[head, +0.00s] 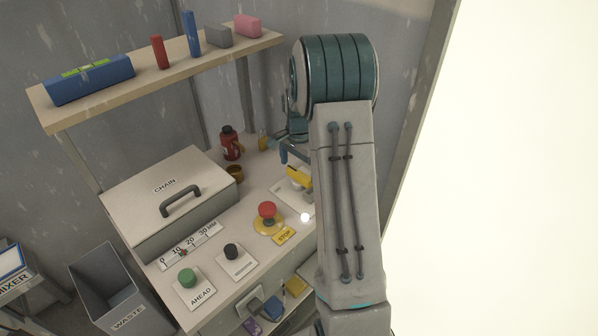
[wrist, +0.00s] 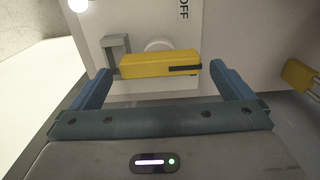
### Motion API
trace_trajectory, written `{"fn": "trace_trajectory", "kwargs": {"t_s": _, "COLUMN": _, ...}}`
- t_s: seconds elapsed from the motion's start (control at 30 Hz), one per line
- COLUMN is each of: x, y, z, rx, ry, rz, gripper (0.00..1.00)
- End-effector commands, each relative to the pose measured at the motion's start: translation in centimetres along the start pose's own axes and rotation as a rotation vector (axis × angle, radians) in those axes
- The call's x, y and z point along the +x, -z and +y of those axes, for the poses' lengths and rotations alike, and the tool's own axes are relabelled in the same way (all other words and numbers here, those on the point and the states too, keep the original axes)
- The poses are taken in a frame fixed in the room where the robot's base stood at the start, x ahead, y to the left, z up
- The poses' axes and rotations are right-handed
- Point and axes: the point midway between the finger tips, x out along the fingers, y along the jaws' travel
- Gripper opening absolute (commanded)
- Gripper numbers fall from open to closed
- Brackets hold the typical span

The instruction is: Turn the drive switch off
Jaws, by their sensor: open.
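The drive switch's yellow handle (wrist: 160,65) lies crosswise between the tips of my gripper's blue fingers in the wrist view. My gripper (wrist: 160,72) is open, with a small gap showing at each end of the handle. The switch's pale plate (wrist: 215,30) carries the word OFF, turned sideways, beyond the handle. A grey bracket (wrist: 116,48) stands on the plate at the handle's left. In the head view the yellow handle (head: 298,175) shows at the left edge of my arm, which hides part of the switch. One blue finger (head: 290,152) shows just above it.
A red stop button (head: 267,209), black knob (head: 231,251) and green AHEAD button (head: 187,277) are on the counter. A lit white lamp (head: 305,217) sits near the switch. The CHAIN box (head: 165,190) and red bottle (head: 230,145) are left; a shelf (head: 160,75) hangs above.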

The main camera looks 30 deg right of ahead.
Motion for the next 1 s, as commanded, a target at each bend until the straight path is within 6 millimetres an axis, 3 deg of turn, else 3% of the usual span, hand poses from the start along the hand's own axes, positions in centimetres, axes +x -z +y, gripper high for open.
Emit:
{"fn": "trace_trajectory", "kwargs": {"t_s": 0.2, "x": 2.3, "y": 0.1, "z": 0.0, "rx": 0.001, "ry": 0.000, "rz": 0.000, "gripper": 1.00}}
{"fn": "trace_trajectory", "kwargs": {"t_s": 0.53, "x": 2.7, "y": 0.1, "z": 0.0, "rx": 0.000, "ry": 0.001, "rz": 0.001, "gripper": 1.00}}
{"fn": "trace_trajectory", "kwargs": {"t_s": 0.57, "x": 2.7, "y": 0.1, "z": 0.0, "rx": 0.000, "ry": 0.001, "rz": 0.001, "gripper": 0.97}}
{"fn": "trace_trajectory", "kwargs": {"t_s": 0.7, "x": 2.7, "y": 0.0, "z": 0.0, "rx": 0.000, "ry": 0.001, "rz": 0.001, "gripper": 0.62}}
{"fn": "trace_trajectory", "kwargs": {"t_s": 1.0, "x": 2.7, "y": 0.0, "z": 0.0, "rx": -0.024, "ry": 0.002, "rz": 0.001, "gripper": 0.63}}
